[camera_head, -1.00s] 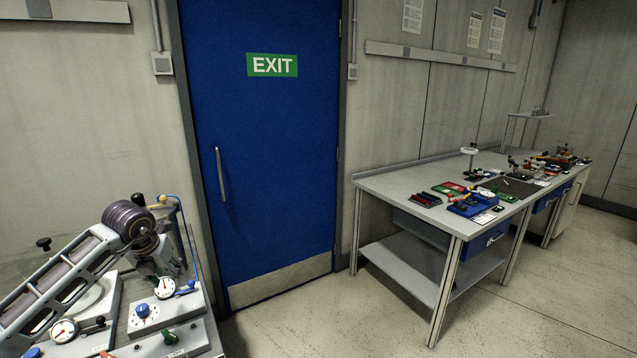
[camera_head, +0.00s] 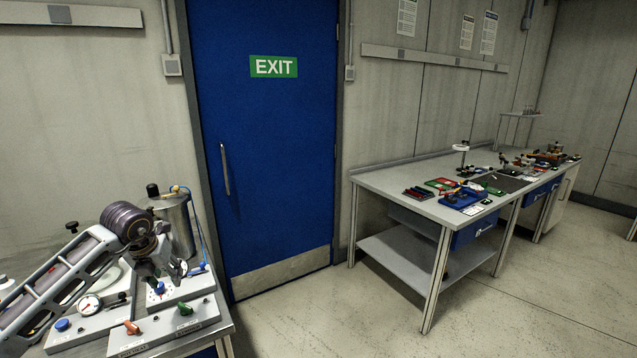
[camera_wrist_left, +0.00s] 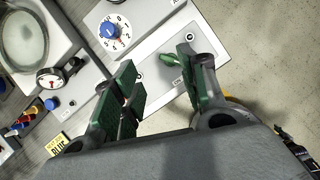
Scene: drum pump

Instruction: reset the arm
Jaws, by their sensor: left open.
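My left arm comes in from the left in the head view, bent over the control bench. Its gripper (camera_head: 168,272) points down above the panels and looks small there. In the left wrist view my left gripper (camera_wrist_left: 160,88) is open, its green-padded fingers apart with nothing between them. A white panel with a green lever (camera_wrist_left: 171,61) lies below and beyond the fingers. The green lever also shows in the head view (camera_head: 184,309). A blue knob on a white dial (camera_wrist_left: 108,30) is above the left finger. My right gripper is in neither view.
The control bench carries a steel canister (camera_head: 176,222), an orange lever (camera_head: 131,327) and a round gauge (camera_head: 89,306). A blue exit door (camera_head: 265,150) is behind. A long workbench (camera_head: 400,181) with small items stands at right. The floor between is clear.

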